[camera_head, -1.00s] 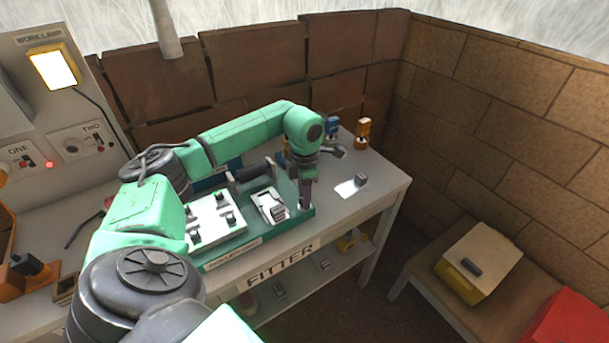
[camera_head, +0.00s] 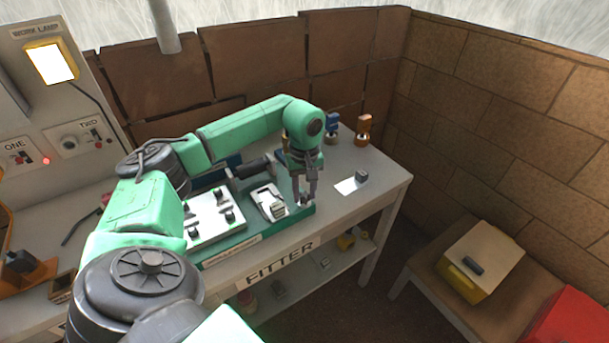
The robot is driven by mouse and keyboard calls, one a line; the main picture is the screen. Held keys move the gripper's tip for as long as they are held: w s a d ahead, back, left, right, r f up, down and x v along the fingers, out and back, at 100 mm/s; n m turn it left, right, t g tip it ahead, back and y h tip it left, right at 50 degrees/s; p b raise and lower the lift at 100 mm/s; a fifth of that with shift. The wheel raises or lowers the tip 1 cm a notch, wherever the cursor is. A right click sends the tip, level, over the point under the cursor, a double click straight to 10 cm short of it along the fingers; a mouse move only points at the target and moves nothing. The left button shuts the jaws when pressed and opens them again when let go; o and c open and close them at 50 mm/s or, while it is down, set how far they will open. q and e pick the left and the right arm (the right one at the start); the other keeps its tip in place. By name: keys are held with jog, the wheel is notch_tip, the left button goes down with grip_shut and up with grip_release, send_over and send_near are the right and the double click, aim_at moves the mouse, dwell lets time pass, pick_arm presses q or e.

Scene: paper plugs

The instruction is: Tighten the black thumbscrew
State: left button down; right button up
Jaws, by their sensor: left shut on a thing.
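My left gripper (camera_head: 304,201) points straight down at the right end of the green fixture (camera_head: 232,254) on the bench. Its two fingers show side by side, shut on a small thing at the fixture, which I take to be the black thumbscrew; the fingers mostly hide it. Left of the fingers, a pale metal clamp-like part (camera_head: 268,202) sits on the fixture. Further left is a white plate (camera_head: 208,222) with several dark knobs. My right gripper is not in view.
A blue-topped piece (camera_head: 332,124) and an orange piece (camera_head: 363,130) stand at the bench's back right. A small grey block (camera_head: 361,176) lies by a white patch. A yellow box (camera_head: 461,282) sits on the right-hand bench. A lower shelf holds small parts.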

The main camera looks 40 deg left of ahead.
aim_at(304, 194)
pick_arm(q)
jog(key=m, duration=0.7)
jog(key=c, duration=0.6)
grip_release()
jog(key=shift+o, duration=0.2)
jog(key=shift+r+p, duration=1.5)
jog(key=shift+r, duration=0.6)
jog(key=shift+f, duration=0.1)
